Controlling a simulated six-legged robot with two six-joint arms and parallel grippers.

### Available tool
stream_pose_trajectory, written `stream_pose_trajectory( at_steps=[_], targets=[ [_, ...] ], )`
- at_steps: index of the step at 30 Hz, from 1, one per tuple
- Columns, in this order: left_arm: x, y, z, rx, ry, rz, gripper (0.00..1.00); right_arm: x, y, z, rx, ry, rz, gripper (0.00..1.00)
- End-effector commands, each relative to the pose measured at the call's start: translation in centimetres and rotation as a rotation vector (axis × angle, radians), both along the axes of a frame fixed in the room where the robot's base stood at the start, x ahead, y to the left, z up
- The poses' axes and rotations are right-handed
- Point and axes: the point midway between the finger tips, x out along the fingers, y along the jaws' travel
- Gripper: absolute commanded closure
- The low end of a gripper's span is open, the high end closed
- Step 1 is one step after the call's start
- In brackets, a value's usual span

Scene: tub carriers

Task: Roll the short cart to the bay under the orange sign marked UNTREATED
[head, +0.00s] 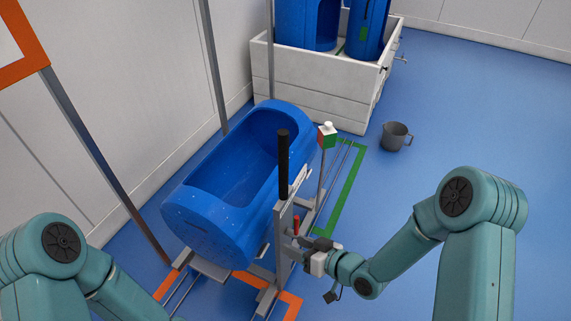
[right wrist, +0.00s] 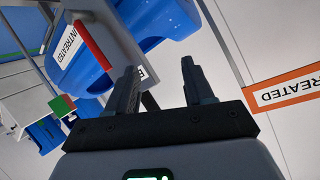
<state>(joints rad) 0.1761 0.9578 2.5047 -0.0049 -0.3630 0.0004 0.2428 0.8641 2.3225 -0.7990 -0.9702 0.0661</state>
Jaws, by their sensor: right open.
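The cart (head: 283,258) carries a blue tub (head: 200,228) lying lengthwise. Its grey upright has a black-topped handle (head: 283,165) and a red lever (head: 297,226). My right gripper (head: 303,252) is open at the right side of this upright, near the lever; contact is unclear. The orange UNTREATED sign (right wrist: 285,93) is at the right there; an orange-framed sign (head: 45,60) is at upper left in the head view. My left gripper is hidden.
Orange floor marking (head: 290,302) lies by the cart's near end, green marking (head: 345,190) to its right. A post with a red-green-white block (head: 327,138) stands beside the tub. A white crate (head: 310,95) with blue tubs and a grey mug (head: 396,136) are behind. Open blue floor lies right.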

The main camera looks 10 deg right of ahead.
Motion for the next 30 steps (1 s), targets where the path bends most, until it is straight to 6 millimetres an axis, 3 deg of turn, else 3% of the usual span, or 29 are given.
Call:
stream_pose_trajectory(
  at_steps=[1, 3, 6, 8, 11, 14, 30],
  targets=[
    [0.0, 0.0, 1.5, 0.000, 0.000, 0.000, 1.00, 1.8, -0.9, 4.6, 0.029, -0.152, 0.036, 0.48],
    [0.0, 0.0, 2.5, 0.000, 0.000, 0.000, 1.00, 2.9, -2.2, 9.7, 0.057, -0.341, 0.103, 0.48],
    [0.0, 0.0, 4.0, 0.000, 0.000, 0.000, 1.00, 3.3, -4.9, 15.4, 0.048, -0.534, 0.175, 0.48],
    [0.0, 0.0, 5.0, 0.000, -0.001, 0.000, 1.00, 3.6, -7.2, 17.5, 0.006, -0.587, 0.175, 0.48],
    [0.0, 0.0, 5.5, 0.000, -0.001, 0.000, 1.00, 3.9, -9.4, 18.3, -0.022, -0.594, 0.131, 0.48],
    [0.0, 0.0, 5.6, 0.000, 0.000, 0.000, 1.00, 4.3, -9.3, 18.1, -0.023, -0.588, 0.122, 0.48],
    [0.0, 0.0, 8.6, 0.000, 0.000, 0.000, 1.00, 12.7, -0.9, 18.1, -0.022, -0.586, 0.124, 0.48]
  ],
)
